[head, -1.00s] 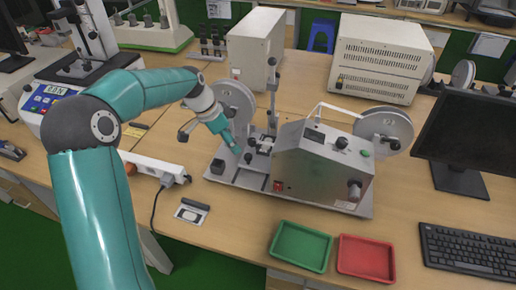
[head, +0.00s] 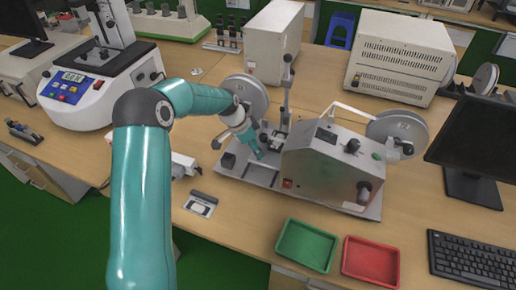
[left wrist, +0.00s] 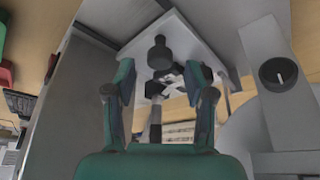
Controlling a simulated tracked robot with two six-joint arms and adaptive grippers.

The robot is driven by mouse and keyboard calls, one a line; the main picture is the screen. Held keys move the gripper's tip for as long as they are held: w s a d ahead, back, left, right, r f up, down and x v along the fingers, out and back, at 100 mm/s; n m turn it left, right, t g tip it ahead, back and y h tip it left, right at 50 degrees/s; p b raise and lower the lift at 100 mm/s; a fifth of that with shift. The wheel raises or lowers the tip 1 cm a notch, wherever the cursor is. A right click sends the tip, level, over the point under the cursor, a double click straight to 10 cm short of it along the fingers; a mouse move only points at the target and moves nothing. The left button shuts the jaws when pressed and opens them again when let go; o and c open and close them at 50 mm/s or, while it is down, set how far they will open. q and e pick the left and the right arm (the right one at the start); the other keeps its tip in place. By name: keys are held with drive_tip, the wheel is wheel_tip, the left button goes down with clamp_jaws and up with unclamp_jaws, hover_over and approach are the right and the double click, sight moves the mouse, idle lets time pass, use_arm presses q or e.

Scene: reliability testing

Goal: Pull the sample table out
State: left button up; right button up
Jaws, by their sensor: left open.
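The grey abrasion-type tester (head: 333,165) stands on its metal base plate on the wooden bench. A small dark and metal fitting (head: 272,139), which looks like the sample table, sits at its middle left below the upright post. My left gripper (head: 258,153) points down at the left side of this fitting, close to it. In the left wrist view my left gripper (left wrist: 160,72) is open, with a dark round knob (left wrist: 159,57) and metal parts showing between and beyond its fingers. I cannot tell whether the fingers touch anything. My right gripper is not in view.
A green tray (head: 306,246) and a red tray (head: 371,261) lie in front of the tester. A large disc (head: 245,94) stands behind my left gripper, a power strip (head: 184,164) is to its left, and a monitor (head: 484,130) stands at right.

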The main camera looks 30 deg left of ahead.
use_arm(q)
drive_tip(key=shift+x, duration=1.25)
clamp_jaws()
